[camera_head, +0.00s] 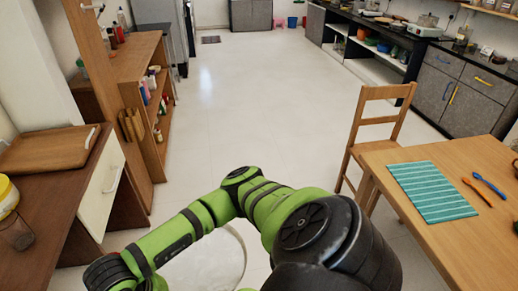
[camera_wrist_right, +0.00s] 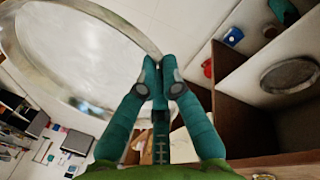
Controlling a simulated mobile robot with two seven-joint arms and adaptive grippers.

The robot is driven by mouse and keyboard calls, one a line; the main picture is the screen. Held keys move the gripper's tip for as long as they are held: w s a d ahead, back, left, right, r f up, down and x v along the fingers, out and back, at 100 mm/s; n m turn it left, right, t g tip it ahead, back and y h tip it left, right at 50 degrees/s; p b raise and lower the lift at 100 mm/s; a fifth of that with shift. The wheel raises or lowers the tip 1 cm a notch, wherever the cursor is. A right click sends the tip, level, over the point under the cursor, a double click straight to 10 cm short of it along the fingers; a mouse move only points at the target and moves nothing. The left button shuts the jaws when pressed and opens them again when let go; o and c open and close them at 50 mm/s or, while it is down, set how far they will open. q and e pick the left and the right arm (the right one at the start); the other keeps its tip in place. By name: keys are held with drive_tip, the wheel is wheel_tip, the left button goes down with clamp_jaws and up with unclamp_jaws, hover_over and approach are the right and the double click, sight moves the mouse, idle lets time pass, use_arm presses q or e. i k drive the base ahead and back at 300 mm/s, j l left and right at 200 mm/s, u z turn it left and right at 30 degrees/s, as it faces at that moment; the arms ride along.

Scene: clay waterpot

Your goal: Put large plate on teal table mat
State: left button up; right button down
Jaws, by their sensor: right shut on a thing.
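The large plate (camera_head: 207,268) is a pale, round, glassy disc, partly hidden behind my green arm at the bottom of the head view. In the right wrist view the plate (camera_wrist_right: 75,45) fills the upper left, its clear rim reaching the fingertips. My right gripper (camera_wrist_right: 162,62) is shut on that rim, fingers close together. The teal table mat (camera_head: 432,192), striped with lighter lines, lies flat and bare on the wooden table at the right, apart from the plate. My left gripper is not in view.
On the wooden table (camera_head: 455,240), an orange spoon (camera_head: 477,192) and a blue one (camera_head: 489,185) lie right of the mat. A wooden chair (camera_head: 374,135) stands behind the table. A brown counter with a wooden tray (camera_head: 45,149) is at the left. The middle floor is clear.

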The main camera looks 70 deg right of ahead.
sight(429, 188)
drive_tip(key=l+z, duration=0.1)
drive_tip(key=z, duration=1.6)
drive_tip(key=i+z, duration=0.1)
drive_tip(key=z, duration=0.3)
drive_tip(key=i+l+z, duration=0.1)
drive_tip(key=z, duration=0.35)
drive_tip(key=i+z, duration=0.1)
drive_tip(key=z, duration=0.3)
drive_tip(key=i+z, duration=0.1)
drive_tip(key=z, duration=0.35)
drive_tip(key=i+j+z, duration=0.25)
drive_tip(key=z, duration=0.2)
drive_tip(key=i+j+z, duration=0.7)
drive_tip(key=j+z, duration=0.2)
drive_tip(key=i+j, duration=0.15)
drive_tip(key=j, duration=0.25)
drive_tip(key=i+j, duration=0.15)
drive_tip(key=j, duration=0.2)
drive_tip(key=z, duration=0.05)
